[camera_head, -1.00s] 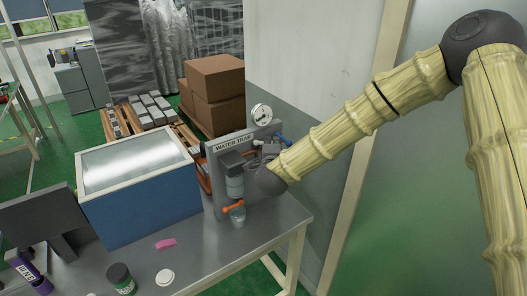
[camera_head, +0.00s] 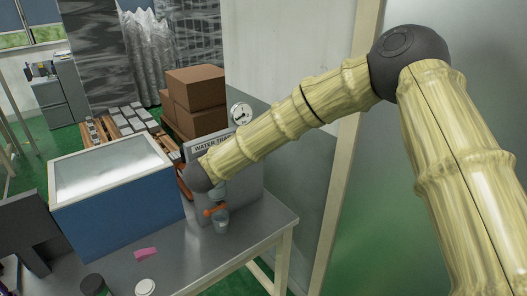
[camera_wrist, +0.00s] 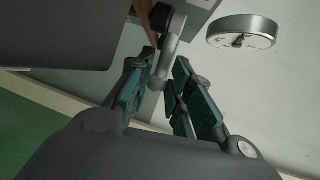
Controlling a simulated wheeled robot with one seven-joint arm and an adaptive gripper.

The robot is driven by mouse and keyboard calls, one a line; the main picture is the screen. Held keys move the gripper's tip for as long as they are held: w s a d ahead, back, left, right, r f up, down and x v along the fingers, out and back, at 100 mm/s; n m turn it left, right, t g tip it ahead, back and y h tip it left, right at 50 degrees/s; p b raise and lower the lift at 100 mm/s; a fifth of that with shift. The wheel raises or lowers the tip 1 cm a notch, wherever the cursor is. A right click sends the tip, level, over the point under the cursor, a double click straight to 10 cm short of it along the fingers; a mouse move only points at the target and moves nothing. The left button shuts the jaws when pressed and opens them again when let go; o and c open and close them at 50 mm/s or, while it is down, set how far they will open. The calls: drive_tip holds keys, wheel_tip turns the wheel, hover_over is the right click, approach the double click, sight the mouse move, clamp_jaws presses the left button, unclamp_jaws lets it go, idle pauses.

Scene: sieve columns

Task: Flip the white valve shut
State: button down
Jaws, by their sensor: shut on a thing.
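The grey water trap panel (camera_head: 243,183) with its sign stands on the metal bench in the head view. My arm's end covers its upper left part and hides the white valve and my gripper there. In the wrist view my gripper (camera_wrist: 166,58) has its two green-padded fingers close around a pale grey-white lever (camera_wrist: 168,42), which I take to be the white valve's handle. The lever comes down from a dark fitting and runs between the fingertips. The fingers' contact with it is partly hidden.
A pressure gauge (camera_head: 241,113) sits atop the panel, also in the wrist view (camera_wrist: 243,33). An orange-handled valve (camera_head: 215,211) is above a clear cup (camera_head: 221,222). A blue box (camera_head: 120,208) stands close left. A pink piece (camera_head: 146,254) and white disc (camera_head: 145,287) lie in front.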

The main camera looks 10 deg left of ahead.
drive_tip(key=shift+s+a+r+h, duration=0.1)
drive_tip(key=shift+a+h, duration=0.1)
drive_tip(key=shift+h, duration=0.1)
idle(0.4)
drive_tip(key=c, duration=1.5)
unclamp_jaws()
drive_tip(key=shift+a, duration=0.1)
drive_tip(key=v, duration=1.2)
drive_tip(key=shift+r, duration=0.1)
